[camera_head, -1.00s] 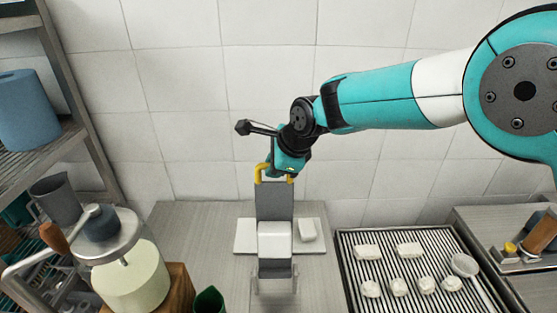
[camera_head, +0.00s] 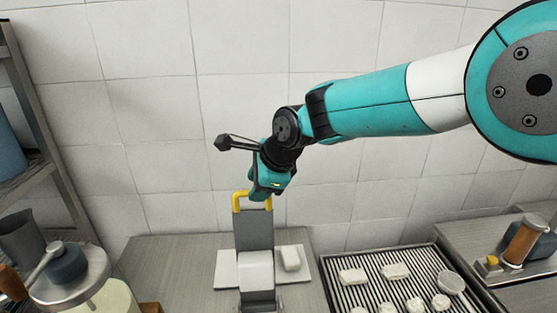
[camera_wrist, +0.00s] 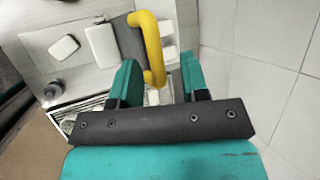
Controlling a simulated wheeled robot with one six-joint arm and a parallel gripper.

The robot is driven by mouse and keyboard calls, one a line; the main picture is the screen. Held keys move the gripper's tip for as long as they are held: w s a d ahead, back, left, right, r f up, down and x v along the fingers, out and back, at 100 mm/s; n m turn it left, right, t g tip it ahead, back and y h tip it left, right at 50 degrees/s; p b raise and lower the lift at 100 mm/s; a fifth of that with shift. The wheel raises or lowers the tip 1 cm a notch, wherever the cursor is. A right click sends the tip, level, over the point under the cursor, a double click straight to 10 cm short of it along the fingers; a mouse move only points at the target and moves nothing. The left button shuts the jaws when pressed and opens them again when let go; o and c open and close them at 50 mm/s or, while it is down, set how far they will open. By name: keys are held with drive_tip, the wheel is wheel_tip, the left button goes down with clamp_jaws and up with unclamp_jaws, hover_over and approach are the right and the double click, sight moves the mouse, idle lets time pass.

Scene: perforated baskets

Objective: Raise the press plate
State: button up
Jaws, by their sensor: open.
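The press plate is a grey upright plate (camera_head: 254,230) with a yellow loop handle (camera_head: 238,200) on top, in the lower middle of the head view. Below it is a white block (camera_head: 256,268). My gripper (camera_head: 268,195) is at the right part of the handle, coming down from above and behind. In the wrist view the handle (camera_wrist: 150,45) curves close to the fingertips of my open gripper (camera_wrist: 158,62), its bend reaching between the two fingers. I cannot tell whether they touch it. The fingers hide part of the scene behind.
A white board (camera_head: 226,268) lies under the press with a white piece (camera_head: 290,258) beside it. A ribbed tray (camera_head: 335,285) with several white pieces and a strainer (camera_head: 451,282) is at right. A lidded jar (camera_head: 110,298) and shelf (camera_head: 38,165) are at left. A tiled wall stands close behind.

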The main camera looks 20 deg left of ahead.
drive_tip(key=b+v, duration=0.4)
drive_tip(key=v, duration=1)
drive_tip(key=shift+w, duration=0.1)
drive_tip(key=s+d+f+n+g+b, duration=0.1)
drive_tip(key=s+d+f+n+b, duration=0.4)
drive_tip(key=s+d+f+n, duration=0.5)
drive_tip(key=s+d+f+n+g+h+b, duration=0.1)
drive_tip(key=s+d+f+n+b, duration=0.5)
drive_tip(key=s+d+f+n, duration=0.4)
drive_tip(key=s+d+f, duration=0.1)
drive_tip(key=s+d, duration=0.2)
drive_tip(key=d, duration=0.3)
drive_tip(key=shift+f+g+h, duration=0.25)
drive_tip(key=shift+g+h, duration=0.05)
